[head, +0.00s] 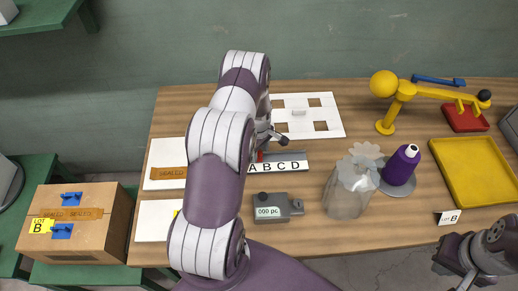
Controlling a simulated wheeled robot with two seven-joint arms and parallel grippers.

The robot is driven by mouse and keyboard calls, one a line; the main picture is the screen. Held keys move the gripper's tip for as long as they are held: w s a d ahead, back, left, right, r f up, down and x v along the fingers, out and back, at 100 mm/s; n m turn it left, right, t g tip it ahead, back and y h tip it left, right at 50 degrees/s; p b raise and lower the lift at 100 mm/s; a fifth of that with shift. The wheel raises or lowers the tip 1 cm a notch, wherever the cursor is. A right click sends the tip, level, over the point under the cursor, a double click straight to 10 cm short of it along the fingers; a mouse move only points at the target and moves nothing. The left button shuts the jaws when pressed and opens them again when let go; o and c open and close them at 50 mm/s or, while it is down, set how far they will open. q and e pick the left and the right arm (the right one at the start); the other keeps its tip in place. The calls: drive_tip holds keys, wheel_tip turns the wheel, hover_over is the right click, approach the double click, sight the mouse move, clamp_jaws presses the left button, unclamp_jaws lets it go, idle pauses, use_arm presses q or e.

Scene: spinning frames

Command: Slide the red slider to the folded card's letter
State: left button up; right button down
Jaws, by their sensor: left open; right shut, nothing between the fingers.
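The slider rail (297,157), a grey strip with a white label reading A B C D (290,167), lies mid-table, its left end hidden behind my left arm. A small bit of the red slider (260,156) shows near the letter A; the rest is hidden. My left gripper (274,138) is open, just above and behind the rail's left part; I cannot tell whether it touches the slider. My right gripper (459,268) is shut and empty at the lower right, off the table.
A grey counter (276,206) reading 000 pc sits before the rail. A clear jar (348,191) and purple bottle (401,165) stand to its right. A white panel with square holes (323,108) lies behind. A yellow tray (472,168) and yellow stand (388,119) are at right.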

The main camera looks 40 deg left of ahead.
sight(266, 159)
use_arm(q)
drive_tip(key=shift+w+f, duration=0.1)
drive_tip(key=shift+w, duration=0.05)
drive_tip(key=shift+c, duration=1.2)
drive_tip(key=shift+w, duration=0.1)
clamp_jaws()
drive_tip(key=shift+w+d+f+b, duration=0.1)
drive_tip(key=shift+w+d+b, duration=0.65)
drive_tip(key=shift+d+b, duration=0.05)
drive_tip(key=shift+w+d, duration=0.1)
drive_tip(key=shift+o, duration=1.2)
unclamp_jaws()
drive_tip(key=shift+r, duration=0.2)
use_arm(e)
drive_tip(key=shift+w+f, duration=0.15)
drive_tip(key=shift+f, duration=0.5)
use_arm(q)
drive_tip(key=shift+r, duration=0.1)
use_arm(e)
drive_tip(key=shift+w+f, duration=0.1)
use_arm(q)
wheel_tip(266, 159, up, 12)
drive_tip(key=b, duration=0.2)
drive_tip(key=shift+r, duration=0.25)
use_arm(e)
wheel_tip(266, 159, down, 3)
drive_tip(key=shift+r, duration=0.2)
